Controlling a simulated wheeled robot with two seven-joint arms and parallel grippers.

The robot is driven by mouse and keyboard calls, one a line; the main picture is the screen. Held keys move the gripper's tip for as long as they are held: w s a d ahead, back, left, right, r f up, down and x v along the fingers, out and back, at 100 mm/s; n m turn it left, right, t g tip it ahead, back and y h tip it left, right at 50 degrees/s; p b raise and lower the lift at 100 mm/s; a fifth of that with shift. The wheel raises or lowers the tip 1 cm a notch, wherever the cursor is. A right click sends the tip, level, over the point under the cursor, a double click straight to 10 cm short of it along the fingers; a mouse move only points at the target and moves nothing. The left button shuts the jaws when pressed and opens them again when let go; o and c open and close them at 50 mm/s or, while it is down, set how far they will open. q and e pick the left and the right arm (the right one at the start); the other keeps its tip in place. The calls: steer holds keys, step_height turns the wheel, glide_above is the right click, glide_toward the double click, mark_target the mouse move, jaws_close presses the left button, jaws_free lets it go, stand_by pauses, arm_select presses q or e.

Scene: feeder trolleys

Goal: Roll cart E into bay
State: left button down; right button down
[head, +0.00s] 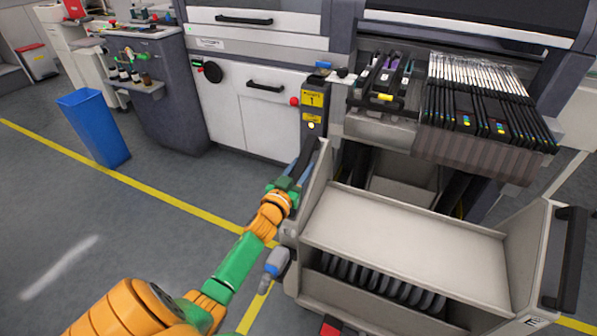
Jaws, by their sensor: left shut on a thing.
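The grey feeder cart (405,232) stands at the lower right, in front of the machine. It has a flat upper shelf, a lower compartment with several dark curved parts, and a black upright handle on each side. A small label on its right front post is too small to read. My left gripper (290,182) reaches in from the left and is shut on the cart's left handle (308,157). The bay (402,180) is the dark opening behind the cart, under the machine's feeder bank. The cart's wheels are hidden. My right gripper is out of view.
The machine's white cabinet (255,115) stands left of the bay, with a yellow sign (313,98) marked 1. Black feeders (480,105) overhang the bay. A blue bin (95,128) stands at the left. A yellow floor line (165,197) crosses open grey floor.

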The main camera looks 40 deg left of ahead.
arm_select(q)
steer(key=shift+w+f, duration=0.2)
steer(key=shift+w, duration=0.3)
steer(key=c, duration=0.6)
jaws_free()
steer(key=shift+a+f, duration=0.1)
steer(key=shift+o, duration=0.6)
steer(key=shift+s, duration=0.2)
steer(key=p+v, duration=0.1)
steer(key=v, duration=0.6)
steer(key=shift+s, duration=0.15)
